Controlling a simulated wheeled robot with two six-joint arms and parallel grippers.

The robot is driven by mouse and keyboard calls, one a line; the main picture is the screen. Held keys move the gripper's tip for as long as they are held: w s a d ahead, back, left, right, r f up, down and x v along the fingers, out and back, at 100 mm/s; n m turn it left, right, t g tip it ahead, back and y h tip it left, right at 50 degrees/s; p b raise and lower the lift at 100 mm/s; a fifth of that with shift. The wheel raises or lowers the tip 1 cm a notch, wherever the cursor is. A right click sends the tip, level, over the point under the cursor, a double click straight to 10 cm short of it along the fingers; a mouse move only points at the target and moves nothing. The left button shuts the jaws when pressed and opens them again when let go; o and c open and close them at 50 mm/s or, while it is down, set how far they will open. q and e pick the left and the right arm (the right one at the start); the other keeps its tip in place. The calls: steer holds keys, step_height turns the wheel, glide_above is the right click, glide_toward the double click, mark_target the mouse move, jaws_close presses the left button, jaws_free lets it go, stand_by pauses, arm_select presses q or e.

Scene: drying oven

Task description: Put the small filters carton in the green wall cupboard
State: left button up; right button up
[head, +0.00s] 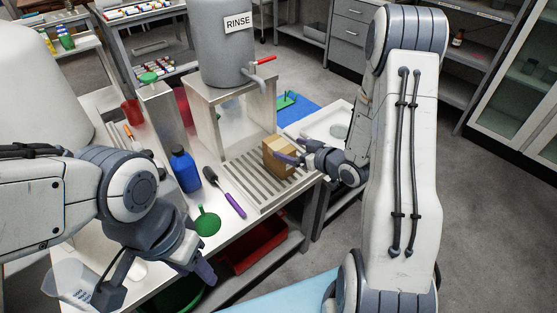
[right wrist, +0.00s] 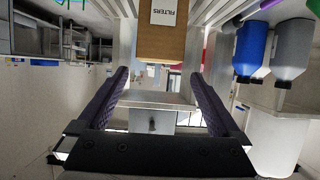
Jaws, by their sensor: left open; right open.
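The small filters carton (head: 276,163) is a brown box with a white label, standing on a slatted metal drainer at the right of the bench. In the right wrist view the carton (right wrist: 162,40) shows its FILTERS label upside down, ahead of the fingertips and between their lines. My right gripper (head: 292,154) is open beside the carton; in its wrist view the gripper (right wrist: 159,76) has nothing between its fingers. Whether a finger touches the carton I cannot tell. My left gripper (head: 200,266) hangs empty and open over the bench's front left.
A grey RINSE tank (head: 222,50) with a red-handled tap stands on a metal stand behind the drainer (head: 245,178). A glass-fronted cabinet (head: 525,75) stands far right.

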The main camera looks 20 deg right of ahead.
mark_target(273, 143)
steer(key=x, duration=0.5)
steer(key=p+x, duration=0.1)
steer(key=x, duration=0.4)
steer(key=shift+d+f, duration=0.1)
steer(key=shift+f, duration=0.1)
steer(key=shift+c, duration=0.3)
